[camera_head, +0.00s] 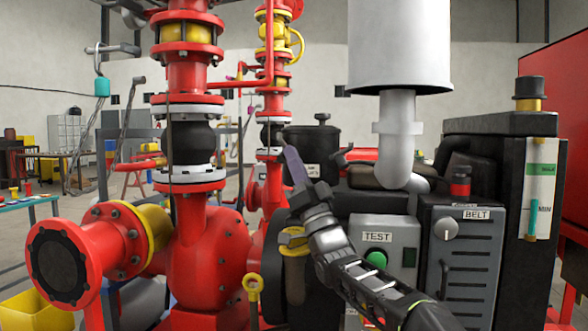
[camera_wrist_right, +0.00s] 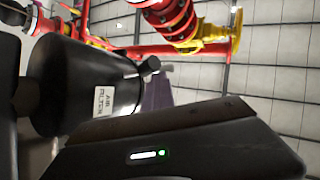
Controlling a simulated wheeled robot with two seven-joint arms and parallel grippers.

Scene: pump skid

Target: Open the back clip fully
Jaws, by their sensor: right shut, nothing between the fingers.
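The black air filter canister (camera_head: 318,140) stands behind the engine in the head view, with a lid and a top knob. It also fills the left of the right wrist view (camera_wrist_right: 85,85), where its white label shows. I cannot make out the back clip in either view; the canister's far side is hidden in the head view. My right gripper (camera_head: 294,163) is shut and empty, pointing up just in front of the canister's left side in the head view. In the wrist view a purple-grey finger (camera_wrist_right: 158,93) shows beside the canister's knob end. My left gripper is not in view.
The grey TEST box (camera_head: 385,262) and the BELT panel (camera_head: 463,262) stand right of my forearm. A white exhaust pipe (camera_head: 397,140) rises right of the canister. Red pump piping (camera_head: 190,110) stands close on the left. A yellow-capped filler (camera_head: 293,238) sits below my gripper.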

